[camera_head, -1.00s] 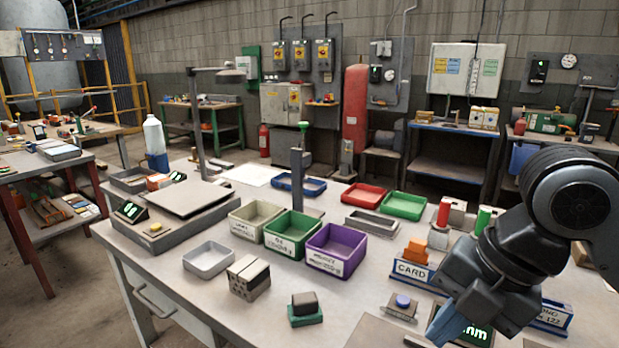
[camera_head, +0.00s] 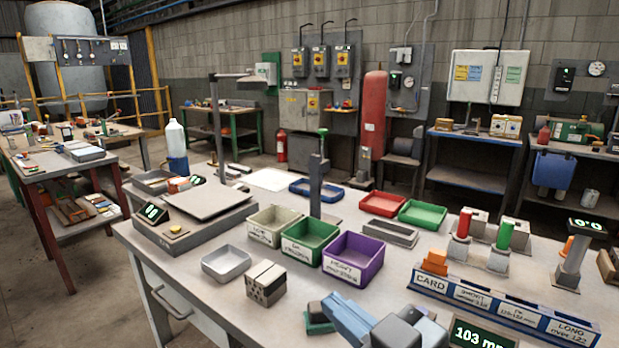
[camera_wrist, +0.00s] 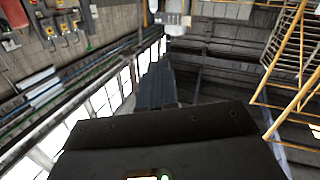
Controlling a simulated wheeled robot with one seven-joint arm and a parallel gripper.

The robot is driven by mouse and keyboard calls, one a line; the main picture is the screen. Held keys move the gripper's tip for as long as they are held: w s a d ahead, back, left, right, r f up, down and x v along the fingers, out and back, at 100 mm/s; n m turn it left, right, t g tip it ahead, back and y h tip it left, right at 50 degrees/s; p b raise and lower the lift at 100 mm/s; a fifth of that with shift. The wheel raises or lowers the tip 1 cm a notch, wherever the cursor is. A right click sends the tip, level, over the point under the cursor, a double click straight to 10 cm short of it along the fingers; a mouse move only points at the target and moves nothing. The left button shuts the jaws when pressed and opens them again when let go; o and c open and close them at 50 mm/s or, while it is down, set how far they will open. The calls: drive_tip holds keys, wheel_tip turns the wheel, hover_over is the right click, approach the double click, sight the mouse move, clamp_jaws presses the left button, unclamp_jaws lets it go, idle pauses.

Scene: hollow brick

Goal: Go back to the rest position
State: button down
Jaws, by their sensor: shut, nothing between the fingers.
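My gripper (camera_head: 338,308) shows at the bottom of the head view, with its blue fingers together and empty. It hides part of the dark block on a green base (camera_head: 316,318) at the front of the table. In the wrist view the closed fingers (camera_wrist: 155,85) point up toward the roof and windows, with nothing between them. The hollow brick (camera_head: 266,284), grey with holes in its face, stands on the table (camera_head: 225,310) left of my gripper and apart from it.
Behind the brick are a grey tray (camera_head: 226,262), a green bin (camera_head: 309,242) and a purple bin (camera_head: 353,258). A scale (camera_head: 190,230) stands at the left. A labelled rack (camera_head: 500,302) and a "103 mm" display (camera_head: 482,336) are at the right.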

drive_tip(key=s+d+f+m+t+h, duration=0.1)
drive_tip(key=s+d+f+m+h, duration=0.4)
drive_tip(key=s, duration=0.3)
drive_tip(key=s+d+f+m+h, duration=0.3)
drive_tip(key=s+d+f+m, duration=0.15)
drive_tip(key=s+f, duration=0.35)
drive_tip(key=s+d+h, duration=0.1)
drive_tip(key=s+d, duration=0.3)
drive_tip(key=s, duration=0.4)
drive_tip(key=s+d+h, duration=0.1)
drive_tip(key=s+d, duration=0.3)
drive_tip(key=s, duration=0.5)
drive_tip(key=shift+s+r, duration=0.3)
drive_tip(key=shift+r, duration=0.05)
